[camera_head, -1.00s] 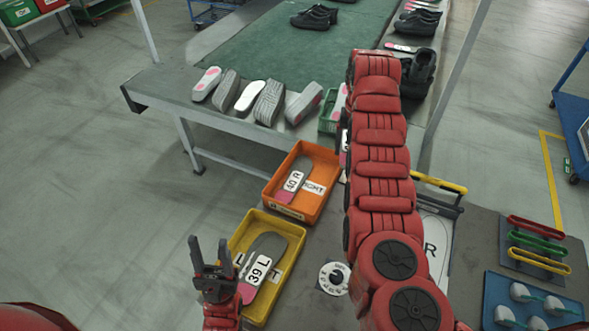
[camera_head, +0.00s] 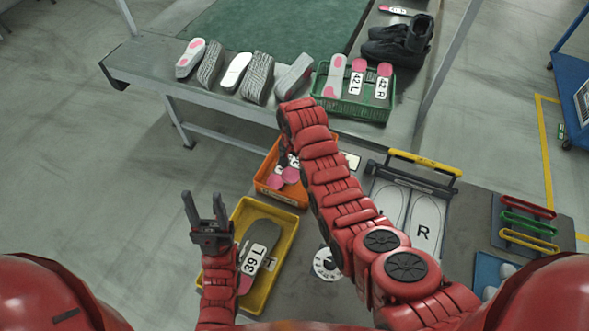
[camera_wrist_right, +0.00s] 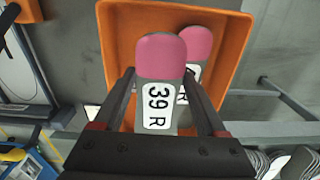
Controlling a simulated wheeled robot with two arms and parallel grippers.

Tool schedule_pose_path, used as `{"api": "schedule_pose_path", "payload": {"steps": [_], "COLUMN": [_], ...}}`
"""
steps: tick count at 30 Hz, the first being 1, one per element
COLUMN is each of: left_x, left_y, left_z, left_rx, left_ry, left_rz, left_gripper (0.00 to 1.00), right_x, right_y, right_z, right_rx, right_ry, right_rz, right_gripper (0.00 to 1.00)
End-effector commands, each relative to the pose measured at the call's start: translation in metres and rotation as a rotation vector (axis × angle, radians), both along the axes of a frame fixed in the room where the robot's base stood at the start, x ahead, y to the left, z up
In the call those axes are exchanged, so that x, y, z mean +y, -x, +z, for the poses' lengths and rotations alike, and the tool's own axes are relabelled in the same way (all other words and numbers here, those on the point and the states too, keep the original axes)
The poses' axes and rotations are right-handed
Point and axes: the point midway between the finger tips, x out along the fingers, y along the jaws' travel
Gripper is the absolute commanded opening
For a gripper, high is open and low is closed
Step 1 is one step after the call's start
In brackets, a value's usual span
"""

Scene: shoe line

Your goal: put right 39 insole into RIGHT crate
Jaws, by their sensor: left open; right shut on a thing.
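The right 39 insole, grey with a pink heel and a "39 R" label, is in the right wrist view (camera_wrist_right: 158,95). My right gripper (camera_wrist_right: 163,90) is shut on it, over the orange RIGHT crate (camera_wrist_right: 237,62). Another pink-ended insole (camera_wrist_right: 198,46) lies in the crate behind it, its label mostly covered. In the head view my right gripper (camera_head: 287,158) is at the orange crate (camera_head: 268,187), partly hidden by my arm. I cannot tell whether the held insole touches the crate. My left gripper (camera_head: 207,212) is open and empty beside the yellow crate (camera_head: 287,232).
The yellow crate holds a "39 L" insole (camera_head: 262,240). A green crate (camera_head: 350,107) with 42 L and 42 R insoles stands on the line behind, near several soles and black shoes (camera_head: 398,42). A yellow-handled frame (camera_head: 425,163) and a round dial (camera_head: 326,264) lie to the right.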

Motion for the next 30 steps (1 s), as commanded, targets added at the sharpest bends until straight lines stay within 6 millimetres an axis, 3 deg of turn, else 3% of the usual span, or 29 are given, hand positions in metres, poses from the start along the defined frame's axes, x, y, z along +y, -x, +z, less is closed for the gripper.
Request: {"api": "schedule_pose_path", "payload": {"steps": [15, 30], "left_x": [0.000, 0.000], "left_y": [0.000, 0.000], "left_z": [0.012, 0.004], "left_rx": [0.001, 0.000], "left_ry": [0.000, 0.000], "left_rz": [0.000, 0.000], "left_gripper": [0.50, 0.50], "right_x": [0.000, 0.000], "right_y": [0.000, 0.000], "right_z": [-0.038, -0.049], "right_rx": [0.000, -0.001], "right_ry": [0.000, 0.000], "right_rz": [0.001, 0.001], "right_gripper": [0.20, 0.20]}}
